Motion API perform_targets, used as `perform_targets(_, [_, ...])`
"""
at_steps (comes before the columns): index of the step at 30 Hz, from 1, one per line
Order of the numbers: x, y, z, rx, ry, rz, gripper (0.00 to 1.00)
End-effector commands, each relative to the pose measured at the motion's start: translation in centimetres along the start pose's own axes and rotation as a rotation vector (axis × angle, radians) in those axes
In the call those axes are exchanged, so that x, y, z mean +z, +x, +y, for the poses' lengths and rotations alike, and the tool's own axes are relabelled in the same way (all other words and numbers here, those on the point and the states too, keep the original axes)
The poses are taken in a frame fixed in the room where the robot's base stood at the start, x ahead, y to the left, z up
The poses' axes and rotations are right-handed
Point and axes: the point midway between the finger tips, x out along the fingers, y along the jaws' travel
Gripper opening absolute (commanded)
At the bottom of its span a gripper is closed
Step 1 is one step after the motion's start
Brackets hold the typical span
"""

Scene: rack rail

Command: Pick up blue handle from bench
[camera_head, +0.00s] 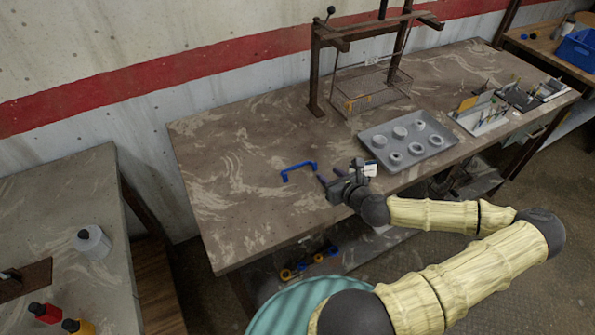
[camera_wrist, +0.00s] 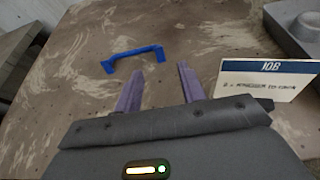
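The blue handle (camera_head: 299,170) lies on the brown streaked bench (camera_head: 232,200), left of centre on its top. It also shows in the wrist view (camera_wrist: 133,58), ahead of my fingers and a little to the left. My gripper (camera_head: 326,179) is just right of the handle, near the bench's front edge, and does not touch it. In the wrist view its two purple fingers (camera_wrist: 158,82) are apart with bare bench between them, so it is open and empty.
A grey tray (camera_head: 379,167) with several round parts stands to the right. A white label card (camera_wrist: 267,79) is right of my fingers. A dark metal frame (camera_head: 318,75) stands at the back. Bench around the handle is clear.

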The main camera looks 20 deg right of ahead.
Motion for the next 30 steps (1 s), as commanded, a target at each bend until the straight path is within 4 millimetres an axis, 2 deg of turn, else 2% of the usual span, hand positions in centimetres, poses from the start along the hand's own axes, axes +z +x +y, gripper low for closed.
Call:
perform_targets(3, [0.2,1.9,0.1,0.001,0.000,0.000,0.40])
perform_targets(6, [0.1,2.9,0.0,0.000,-0.001,0.000,0.40])
perform_targets(20, [0.2,3.8,0.1,0.001,-0.001,0.001,0.40])
perform_targets(30, [0.6,8.1,0.2,0.001,-0.001,0.000,0.40])
